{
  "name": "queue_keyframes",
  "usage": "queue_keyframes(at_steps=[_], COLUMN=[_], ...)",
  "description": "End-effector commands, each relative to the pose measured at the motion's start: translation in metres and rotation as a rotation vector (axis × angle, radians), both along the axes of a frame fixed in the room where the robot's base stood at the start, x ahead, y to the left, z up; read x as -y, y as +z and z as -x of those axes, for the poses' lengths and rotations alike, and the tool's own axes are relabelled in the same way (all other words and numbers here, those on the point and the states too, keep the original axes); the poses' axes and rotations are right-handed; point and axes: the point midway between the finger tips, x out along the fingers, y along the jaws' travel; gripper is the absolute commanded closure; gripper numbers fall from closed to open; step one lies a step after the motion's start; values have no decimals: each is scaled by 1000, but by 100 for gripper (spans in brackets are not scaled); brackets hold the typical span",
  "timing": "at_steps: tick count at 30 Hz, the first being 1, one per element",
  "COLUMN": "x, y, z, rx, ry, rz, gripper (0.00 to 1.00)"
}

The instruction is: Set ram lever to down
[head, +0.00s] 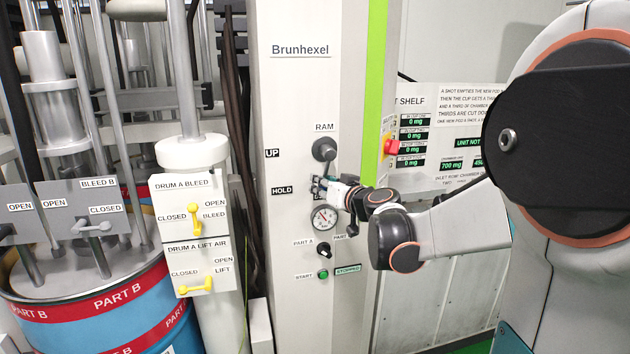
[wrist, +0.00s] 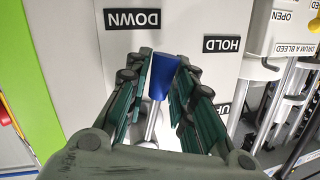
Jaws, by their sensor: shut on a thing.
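The ram lever shows in the wrist view as a blue handle (wrist: 162,76) on a shiny metal rod. My gripper (wrist: 163,92) has its green-padded fingers on either side of the handle and is shut on it. In the wrist view, which is upside down, the handle points between the DOWN label (wrist: 132,18) and the HOLD label (wrist: 221,45). In the head view the round RAM hub (head: 324,149) is on the grey Brunhexel column, with my gripper (head: 322,189) just below it. There my gripper hides the handle and the DOWN label.
A pressure gauge (head: 325,218) sits right under my gripper. A black selector knob (head: 323,250) and a green start button (head: 323,274) are lower down. A red button (head: 391,146) sticks out right of the column. Yellow drum A levers (head: 197,221) are at left.

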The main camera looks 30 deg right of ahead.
Motion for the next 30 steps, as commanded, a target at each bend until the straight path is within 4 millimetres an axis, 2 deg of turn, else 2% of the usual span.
queue_keyframes(at_steps=[12, 29, 30], x=[16, 19, 19], y=[-2, -3, -3], z=[5, 6, 6], rx=[-58, -68, -68], ry=[1, 0, 0], rz=[203, 238, 238], gripper=[100, 100, 75])
